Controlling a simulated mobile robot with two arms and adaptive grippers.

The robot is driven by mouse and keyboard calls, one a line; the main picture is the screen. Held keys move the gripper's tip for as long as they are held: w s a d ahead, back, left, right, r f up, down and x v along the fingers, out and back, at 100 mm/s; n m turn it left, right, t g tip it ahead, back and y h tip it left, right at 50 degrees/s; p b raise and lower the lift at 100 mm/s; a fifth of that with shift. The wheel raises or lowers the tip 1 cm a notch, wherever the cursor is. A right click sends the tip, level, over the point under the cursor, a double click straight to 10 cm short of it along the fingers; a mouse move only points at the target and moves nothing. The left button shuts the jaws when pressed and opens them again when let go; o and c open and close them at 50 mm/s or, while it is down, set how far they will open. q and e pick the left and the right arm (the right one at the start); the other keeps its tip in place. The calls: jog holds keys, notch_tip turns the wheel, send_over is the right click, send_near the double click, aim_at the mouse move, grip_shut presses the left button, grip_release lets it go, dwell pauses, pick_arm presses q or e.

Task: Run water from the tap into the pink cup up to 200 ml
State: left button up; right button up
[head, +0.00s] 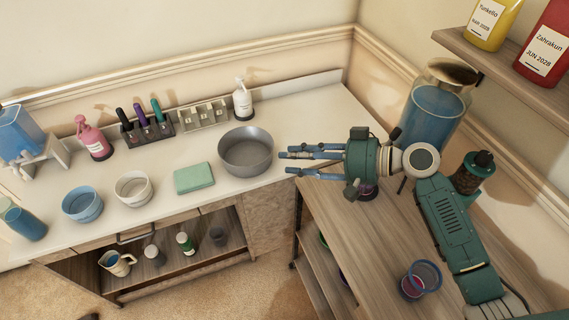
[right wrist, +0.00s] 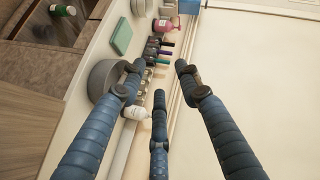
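My right gripper (head: 300,160) reaches left over the brown wooden table, with its fingertips near the grey bowl. Its three blue fingers are spread and empty, as the right wrist view (right wrist: 150,85) also shows. A small cup-like thing with a pink-purple inside (head: 411,286) stands on the brown table; a blue ring overlaps it. A purple-pink thing (head: 368,191) is mostly hidden under my gripper. I cannot tell which is the pink cup. A large jar of blue liquid (head: 431,115) and a blue container on a white stand (head: 22,133) show; no tap is clear. My left gripper is not in view.
The white counter (head: 290,110) holds a grey bowl (head: 246,155), a green cloth (head: 194,178), blue (head: 83,204) and white (head: 133,189) bowls, and bottles. A shelf (head: 500,68) with yellow and red bottles overhangs the right. The brown table's front middle is clear.

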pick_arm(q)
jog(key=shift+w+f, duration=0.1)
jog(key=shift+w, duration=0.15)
pick_arm(e)
jog(key=n, duration=0.1)
jog(key=a+f+n+g+h, duration=0.1)
jog(key=s+a+n+g, duration=0.1)
jog(key=n, duration=0.1)
jog(key=shift+a+f, duration=0.25)
jog(key=shift+f, duration=0.05)
